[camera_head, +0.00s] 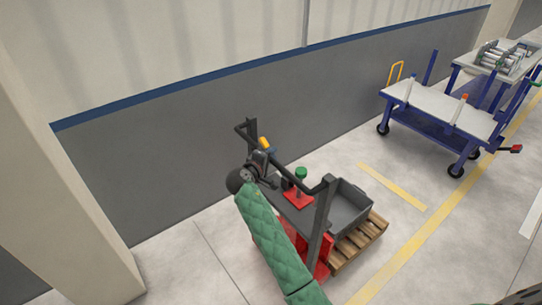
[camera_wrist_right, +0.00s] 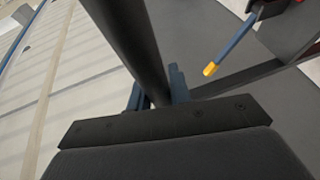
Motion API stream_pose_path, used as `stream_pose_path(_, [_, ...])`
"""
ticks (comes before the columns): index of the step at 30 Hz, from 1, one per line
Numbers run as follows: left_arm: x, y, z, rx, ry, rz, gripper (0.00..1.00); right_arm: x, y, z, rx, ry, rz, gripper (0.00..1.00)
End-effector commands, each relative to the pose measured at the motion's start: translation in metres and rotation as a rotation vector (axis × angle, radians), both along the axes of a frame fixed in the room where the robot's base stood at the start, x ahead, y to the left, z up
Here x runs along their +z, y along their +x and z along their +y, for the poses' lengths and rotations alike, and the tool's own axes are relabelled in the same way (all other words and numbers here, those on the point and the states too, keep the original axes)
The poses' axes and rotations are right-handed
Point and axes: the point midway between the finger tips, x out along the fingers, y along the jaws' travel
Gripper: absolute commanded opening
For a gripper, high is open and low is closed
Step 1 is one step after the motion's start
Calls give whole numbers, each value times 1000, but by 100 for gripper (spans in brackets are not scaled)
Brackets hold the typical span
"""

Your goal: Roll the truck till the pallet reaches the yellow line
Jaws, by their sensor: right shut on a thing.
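The truck (camera_head: 325,222) stands on the floor with a dark handle frame and a red base. Its wooden pallet (camera_head: 362,241) carries a grey open bin (camera_head: 348,207). A short yellow line (camera_head: 392,186) is painted across the floor to the right of the pallet, with bare floor between them. My right gripper (camera_head: 259,160) is at the left side of the handle frame. In the right wrist view, its blue fingers (camera_wrist_right: 156,92) are shut around a dark bar (camera_wrist_right: 128,40) of the handle. My left gripper is not in view.
A blue cart (camera_head: 435,112) with a pale top stands at the upper right, beyond the short line. A second cart (camera_head: 495,60) with metal parts is behind it. A grey wall (camera_head: 180,165) runs behind the truck. A long yellow line (camera_head: 425,235) borders the right side.

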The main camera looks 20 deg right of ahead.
Motion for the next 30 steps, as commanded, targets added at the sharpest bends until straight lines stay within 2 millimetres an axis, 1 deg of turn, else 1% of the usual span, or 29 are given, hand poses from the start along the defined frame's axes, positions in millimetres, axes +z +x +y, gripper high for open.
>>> stream_pose_path(5, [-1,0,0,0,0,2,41,-1,1,-4,0,0,1,0])
stream_pose_path(8, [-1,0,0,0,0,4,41,-1,4,-12,-1,0,0,0])
stream_pose_path(11, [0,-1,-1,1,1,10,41,-1,9,-28,-3,-2,-1,0])
stream_pose_path(14, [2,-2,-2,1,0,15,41,0,17,-48,-4,-2,-2,0])
stream_pose_path(22, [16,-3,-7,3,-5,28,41,0,42,-117,-5,-3,-2,0])
stream_pose_path(30, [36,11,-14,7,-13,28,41,0,67,-187,-4,-1,-1,0])
